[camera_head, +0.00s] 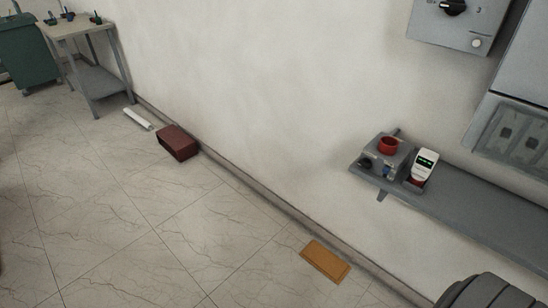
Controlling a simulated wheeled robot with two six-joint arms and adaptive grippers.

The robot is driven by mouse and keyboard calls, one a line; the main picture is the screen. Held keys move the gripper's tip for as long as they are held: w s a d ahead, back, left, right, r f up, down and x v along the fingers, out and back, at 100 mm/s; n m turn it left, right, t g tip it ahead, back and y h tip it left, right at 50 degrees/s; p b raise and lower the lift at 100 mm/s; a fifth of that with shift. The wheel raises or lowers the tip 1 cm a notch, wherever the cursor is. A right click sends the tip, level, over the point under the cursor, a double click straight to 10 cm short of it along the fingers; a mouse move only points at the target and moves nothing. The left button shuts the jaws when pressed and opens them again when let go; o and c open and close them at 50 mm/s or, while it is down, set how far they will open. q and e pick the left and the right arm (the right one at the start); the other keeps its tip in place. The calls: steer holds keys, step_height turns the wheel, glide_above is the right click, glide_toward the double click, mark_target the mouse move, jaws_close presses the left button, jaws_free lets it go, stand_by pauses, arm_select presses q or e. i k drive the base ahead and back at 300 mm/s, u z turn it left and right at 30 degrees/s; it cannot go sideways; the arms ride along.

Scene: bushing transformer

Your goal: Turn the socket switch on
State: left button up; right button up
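No part in view is labelled as the socket switch. A grey box (430,27) on the wall at the top right, cut off by the frame edge, has a black rotary knob (453,7) and a pale round button (476,43). On the wall shelf, a small grey unit (392,151) carries a red round part (388,145), a dark round part (366,162) and a small blue part (387,170). I cannot tell any switch position. Neither of my grippers is in view.
A white device with a green display (425,164) stands on the grey shelf (470,205). A grey panel (514,135) is at the right edge. A dark red box (178,143) and orange slab (326,261) lie along the wall. A table (88,29) stands far left. The tiled floor is mostly clear.

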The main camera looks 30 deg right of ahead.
mark_target(365, 163)
steer(key=u, duration=0.45)
steer(key=i, duration=0.25)
steer(key=z, duration=2.5)
